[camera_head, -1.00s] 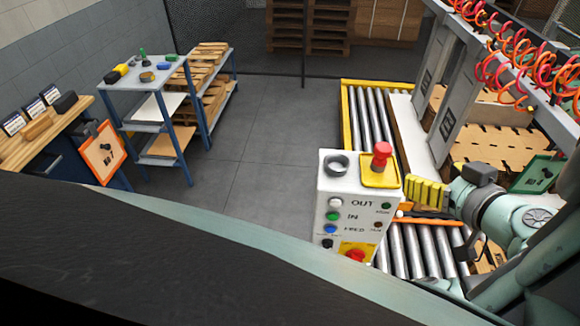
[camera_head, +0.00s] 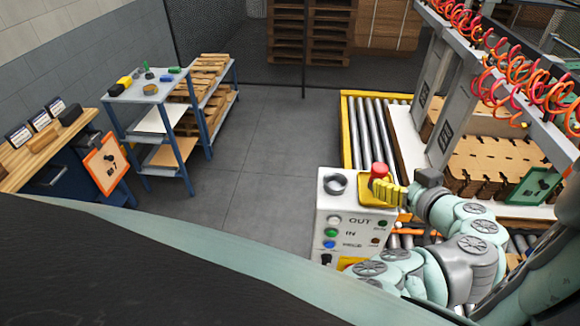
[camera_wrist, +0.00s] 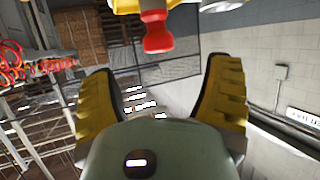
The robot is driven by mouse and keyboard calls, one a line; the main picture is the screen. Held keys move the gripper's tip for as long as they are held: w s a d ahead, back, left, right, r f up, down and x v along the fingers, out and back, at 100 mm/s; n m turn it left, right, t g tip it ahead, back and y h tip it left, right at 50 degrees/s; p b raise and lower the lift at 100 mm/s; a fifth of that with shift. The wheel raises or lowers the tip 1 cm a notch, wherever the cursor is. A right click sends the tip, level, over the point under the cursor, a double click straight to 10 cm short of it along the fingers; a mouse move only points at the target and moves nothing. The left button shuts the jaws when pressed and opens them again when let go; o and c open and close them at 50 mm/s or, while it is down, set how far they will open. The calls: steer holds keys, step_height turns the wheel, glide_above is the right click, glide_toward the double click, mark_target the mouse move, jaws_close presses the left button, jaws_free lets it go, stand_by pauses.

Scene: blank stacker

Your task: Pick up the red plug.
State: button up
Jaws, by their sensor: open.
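The red plug (camera_head: 379,170) stands upright on the yellow plate (camera_head: 368,198) on top of the white control box (camera_head: 333,207). My gripper (camera_head: 384,190) is beside the plug on its right, with its yellow fingers overlapping the plug's lower part in the head view. The wrist view shows the plug (camera_wrist: 157,34) upside down at the top, ahead of the open fingers and roughly between them. Nothing is between the fingers (camera_wrist: 164,66). Whether a finger touches the plug cannot be told.
A dark ring-shaped socket (camera_head: 335,184) sits on the box top left of the plug. Buttons (camera_head: 332,233) line the box front, partly covered by my arm. A roller conveyor (camera_head: 370,130) runs behind. The floor (camera_head: 270,170) to the left is clear.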

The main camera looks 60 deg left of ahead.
mark_target(382, 168)
steer(key=shift+x, duration=1.15)
steer(key=shift+r+p+x, duration=0.15)
steer(key=shift+p+x, duration=0.3)
steer(key=shift+x, duration=0.35)
steer(key=shift+r+p+x, duration=0.1)
steer(key=shift+p+x, duration=0.35)
steer(key=shift+x, duration=1.45)
steer(key=shift+w+f, duration=0.1)
steer(key=shift+c, duration=0.4)
steer(key=c, duration=1.2)
